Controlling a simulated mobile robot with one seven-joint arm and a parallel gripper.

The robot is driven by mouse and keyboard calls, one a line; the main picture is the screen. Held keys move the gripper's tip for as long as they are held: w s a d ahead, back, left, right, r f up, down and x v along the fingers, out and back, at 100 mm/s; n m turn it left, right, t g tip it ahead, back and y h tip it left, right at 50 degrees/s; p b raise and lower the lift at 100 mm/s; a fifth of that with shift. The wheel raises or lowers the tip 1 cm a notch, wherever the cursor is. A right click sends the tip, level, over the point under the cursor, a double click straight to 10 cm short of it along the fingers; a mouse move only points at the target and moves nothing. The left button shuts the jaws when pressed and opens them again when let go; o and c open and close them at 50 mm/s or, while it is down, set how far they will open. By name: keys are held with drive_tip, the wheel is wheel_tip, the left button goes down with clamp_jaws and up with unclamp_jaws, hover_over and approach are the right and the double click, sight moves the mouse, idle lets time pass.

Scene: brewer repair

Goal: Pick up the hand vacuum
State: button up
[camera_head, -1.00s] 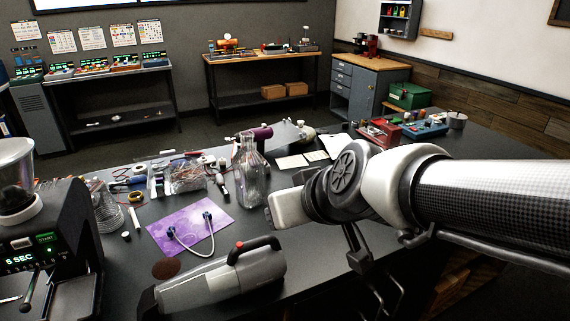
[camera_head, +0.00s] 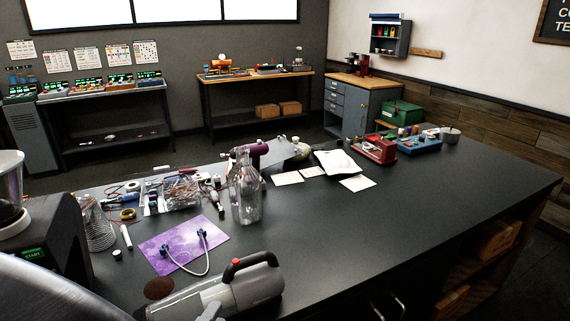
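A small grey piece, perhaps a tip of my gripper (camera_head: 210,311), shows at the bottom edge in front of the vacuum. The rest of the gripper is out of frame, so its opening and any contact cannot be told. A pale curved part of my arm fills the bottom left corner.
A purple mat (camera_head: 165,246) with a hose lies behind the vacuum. A glass bottle (camera_head: 246,197) stands beyond it. A brewer or grinder (camera_head: 50,235) stands at left. Tools and parts clutter the far left.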

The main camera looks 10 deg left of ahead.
sight(250, 263)
drive_tip(key=b+x, duration=0.1)
drive_tip(key=x, duration=1.5)
drive_tip(key=shift+w+d+f+b, duration=0.1)
drive_tip(key=shift+w+f+b, duration=0.15)
drive_tip(key=shift+b, duration=0.15)
drive_tip(key=shift+c, duration=0.3)
clamp_jaws()
drive_tip(key=shift+r, duration=0.2)
